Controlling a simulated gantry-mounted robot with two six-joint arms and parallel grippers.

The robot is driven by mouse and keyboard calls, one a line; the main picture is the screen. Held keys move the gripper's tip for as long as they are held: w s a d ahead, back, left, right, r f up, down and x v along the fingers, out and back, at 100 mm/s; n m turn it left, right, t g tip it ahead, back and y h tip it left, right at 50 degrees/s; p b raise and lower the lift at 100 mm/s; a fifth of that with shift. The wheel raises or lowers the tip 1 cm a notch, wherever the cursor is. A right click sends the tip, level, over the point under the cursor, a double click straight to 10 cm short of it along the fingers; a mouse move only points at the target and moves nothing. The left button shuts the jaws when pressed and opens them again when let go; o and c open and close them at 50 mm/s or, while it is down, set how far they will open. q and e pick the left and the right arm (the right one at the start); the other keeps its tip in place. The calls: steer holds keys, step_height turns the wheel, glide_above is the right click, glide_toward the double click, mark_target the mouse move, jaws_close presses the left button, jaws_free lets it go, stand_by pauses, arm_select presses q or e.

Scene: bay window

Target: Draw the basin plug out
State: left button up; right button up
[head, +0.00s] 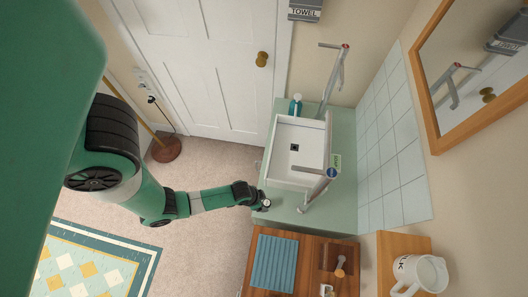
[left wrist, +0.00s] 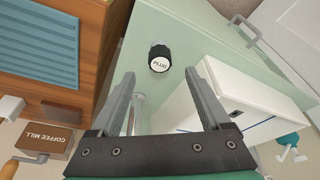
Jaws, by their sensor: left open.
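A round knob with a black side and a white top marked PLUG (left wrist: 159,58) stands on the pale green counter, beside the white basin (left wrist: 252,96). In the head view the knob (head: 266,203) shows small at the counter's front edge. My left gripper (left wrist: 164,74) is open and empty, its fingers pointing at the knob, which shows between and just beyond the fingertips. I cannot tell the exact gap. The basin (head: 284,172) also shows in the head view, with a small dark square (head: 294,147) in its floor. My right gripper is not in view.
A tap (head: 318,190) and a metal rail (head: 332,80) stand by the basin. A teal bottle (head: 295,105) is at its far end. A mug (head: 420,273) sits at lower right.

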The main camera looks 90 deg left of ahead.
arm_select(q)
steer(key=p+v, duration=0.1)
steer(key=v, duration=0.4)
steer(key=shift+r+p, duration=0.1)
steer(key=shift+p, duration=0.3)
stand_by(0.6)
